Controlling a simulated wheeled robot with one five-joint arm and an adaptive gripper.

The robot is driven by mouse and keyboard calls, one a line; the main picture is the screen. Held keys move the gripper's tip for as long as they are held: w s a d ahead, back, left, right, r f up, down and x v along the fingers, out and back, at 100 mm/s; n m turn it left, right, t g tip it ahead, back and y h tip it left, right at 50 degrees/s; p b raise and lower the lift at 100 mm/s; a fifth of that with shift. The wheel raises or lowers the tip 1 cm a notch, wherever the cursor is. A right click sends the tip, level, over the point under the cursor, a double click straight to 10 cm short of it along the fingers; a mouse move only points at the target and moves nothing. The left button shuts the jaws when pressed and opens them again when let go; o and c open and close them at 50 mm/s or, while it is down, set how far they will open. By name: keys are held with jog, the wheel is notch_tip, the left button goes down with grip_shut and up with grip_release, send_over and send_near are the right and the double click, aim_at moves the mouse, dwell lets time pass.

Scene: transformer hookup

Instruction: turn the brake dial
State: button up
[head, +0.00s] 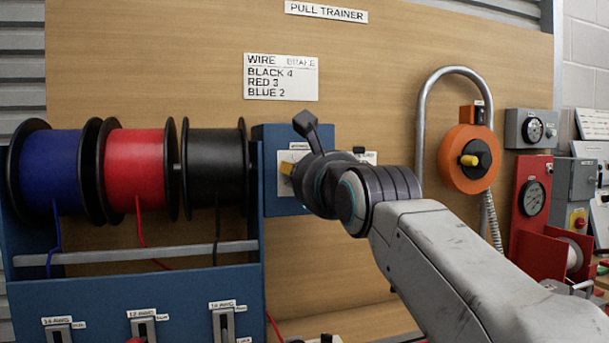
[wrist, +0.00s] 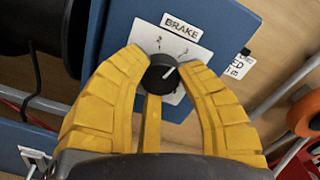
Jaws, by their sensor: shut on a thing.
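The brake dial (wrist: 160,73) is a round black knob with a white pointer line, on a white plate under a BRAKE label in the wrist view. The pointer aims up and to the right in that view. My gripper (wrist: 163,67) has its yellow fingers closed around the knob, one on each side. In the head view my gripper (head: 287,169) is at the blue panel (head: 270,138) right of the spools, and my arm hides the knob. A sign (head: 281,78) above lists WIRE BRAKE: BLACK 4, RED 3, BLUE 2.
Blue (head: 52,172), red (head: 136,168) and black (head: 215,166) wire spools stand left of the panel. An orange round device (head: 468,159) hangs by a bent metal pipe on the right. A red gauge unit (head: 531,198) stands further right.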

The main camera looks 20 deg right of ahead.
jog(key=shift+r+m, duration=0.3)
jog(key=shift+m, duration=0.6)
jog(key=o, duration=1.2)
jog(key=shift+f, duration=0.15)
jog(key=s, duration=1.2)
